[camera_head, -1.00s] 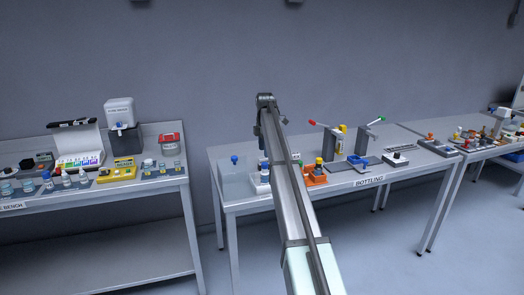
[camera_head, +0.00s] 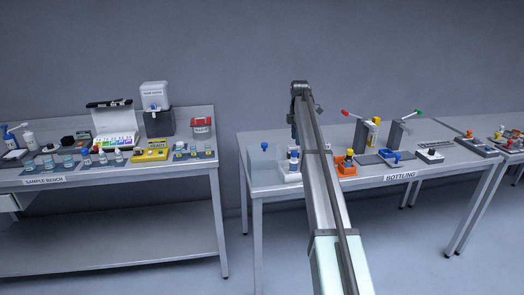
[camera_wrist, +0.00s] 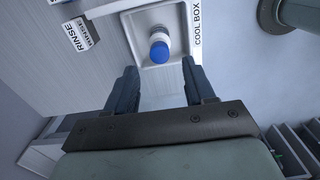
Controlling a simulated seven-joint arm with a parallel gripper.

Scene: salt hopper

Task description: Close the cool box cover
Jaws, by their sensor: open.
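The cool box (camera_wrist: 132,48), a white open-topped box labelled COOL BOX, is at the top of the wrist view. A white bottle with a blue cap (camera_wrist: 159,52) stands inside it. I cannot make out a cover over the opening; the bottle is in plain sight.
A block labelled RINSE (camera_wrist: 80,37) is beside the box in the wrist view. An orange holder (camera_head: 345,169) and lever stands are to the right.

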